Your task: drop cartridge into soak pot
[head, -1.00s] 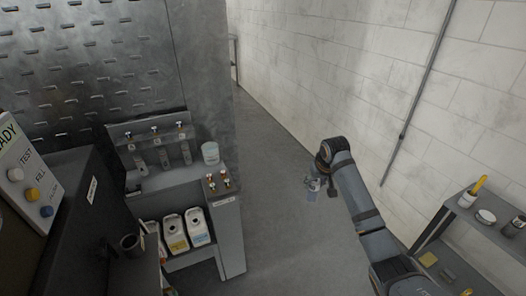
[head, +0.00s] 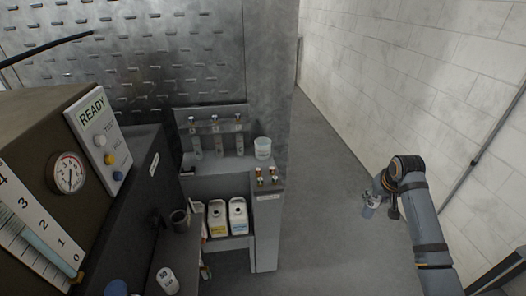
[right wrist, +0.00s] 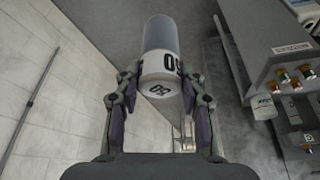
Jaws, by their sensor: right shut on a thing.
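My right gripper (right wrist: 158,98) is shut on a cartridge (right wrist: 160,62), a clear grey cylinder with a white numbered end, in the right wrist view. In the head view the right gripper (head: 372,203) holds the cartridge (head: 368,210) above the floor, well to the right of the bench. A translucent whitish pot (head: 263,149), which looks like the soak pot, stands on the bench top's right end; it also shows in the right wrist view (right wrist: 264,107). The pot and gripper are apart. The pot's inside cannot be made out. My left gripper is not in view.
Several brass fittings (head: 267,176) sit on the bench's front right corner. A rack (head: 216,125) with cylinders hanging stands behind. White jugs (head: 238,216) sit on the shelf below. The washer (head: 60,150) fills the left. Floor (head: 325,200) between bench and gripper is clear.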

